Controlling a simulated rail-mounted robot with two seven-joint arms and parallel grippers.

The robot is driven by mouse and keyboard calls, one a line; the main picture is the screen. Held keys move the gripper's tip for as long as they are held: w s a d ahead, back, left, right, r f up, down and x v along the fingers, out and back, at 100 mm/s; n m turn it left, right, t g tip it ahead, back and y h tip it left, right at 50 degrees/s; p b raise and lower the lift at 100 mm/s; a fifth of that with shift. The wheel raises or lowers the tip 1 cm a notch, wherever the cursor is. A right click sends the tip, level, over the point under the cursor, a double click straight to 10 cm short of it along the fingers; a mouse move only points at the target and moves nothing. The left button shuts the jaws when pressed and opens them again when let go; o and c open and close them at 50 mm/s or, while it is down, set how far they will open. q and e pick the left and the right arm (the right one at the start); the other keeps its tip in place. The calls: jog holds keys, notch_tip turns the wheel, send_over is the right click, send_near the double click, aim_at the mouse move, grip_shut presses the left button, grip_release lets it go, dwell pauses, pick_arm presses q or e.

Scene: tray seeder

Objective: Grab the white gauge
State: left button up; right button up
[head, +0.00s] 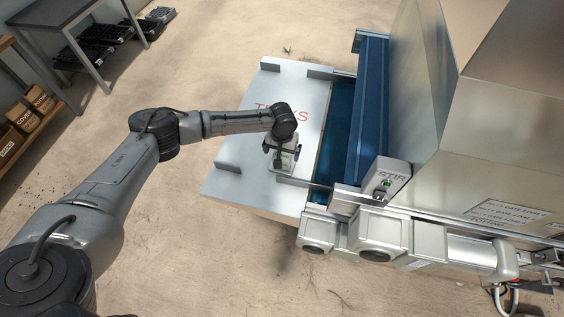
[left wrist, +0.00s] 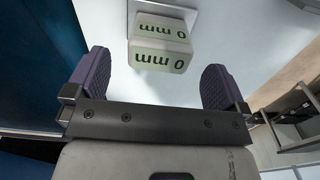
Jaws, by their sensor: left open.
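The white gauge (left wrist: 160,50) is a pale block with "0 mm" marked on two faces, upside down in the left wrist view. It is on the light metal plate and shows small in the head view (head: 287,163), partly hidden by my gripper. My left gripper (head: 281,150) is over it, pointing down. In the left wrist view, the two purple-grey fingers of the gripper (left wrist: 158,80) are spread apart. The gauge lies in line with the gap between them, with room on both sides. My right gripper is not in view.
The light plate (head: 225,168) with red lettering has raised blocks at its edges. To its right are a blue belt (head: 337,125), a blue bar (head: 371,100) and a large metal hopper (head: 480,110). A box with a green button (head: 385,183) stands near. Shelves with boxes are far left.

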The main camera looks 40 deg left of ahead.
aim_at(282, 155)
pick_arm(q)
jog(key=shift+f+b, duration=0.45)
jog(key=shift+f, duration=2.25)
jog(key=c, duration=1.1)
